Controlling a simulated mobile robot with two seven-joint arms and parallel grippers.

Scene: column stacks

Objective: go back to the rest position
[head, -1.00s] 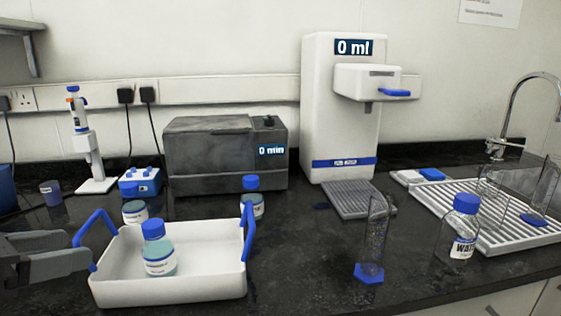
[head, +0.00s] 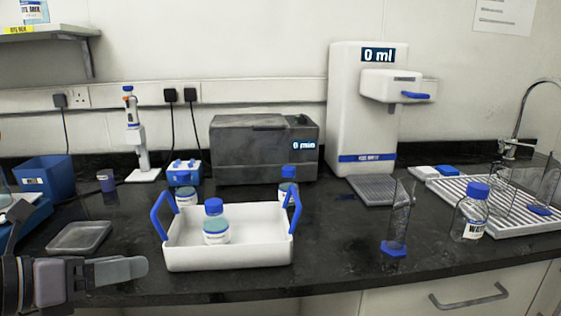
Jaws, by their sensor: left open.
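My left gripper (head: 118,270) is at the lower left of the head view, in front of the counter's front edge and left of the white tray (head: 228,255). It is open, with nothing seen between its fingers. The tray has two blue handles and stands on the dark counter, apart from the gripper. A bottle with a blue cap and teal contents (head: 215,225) stands upright in it. My right gripper is not in view.
A flat grey dish (head: 80,237) and a blue bin (head: 48,180) are at the left. Two capped bottles stand behind the tray. A glass cylinder (head: 397,220) and water bottle (head: 471,212) stand at the right. The counter between tray and cylinder is clear.

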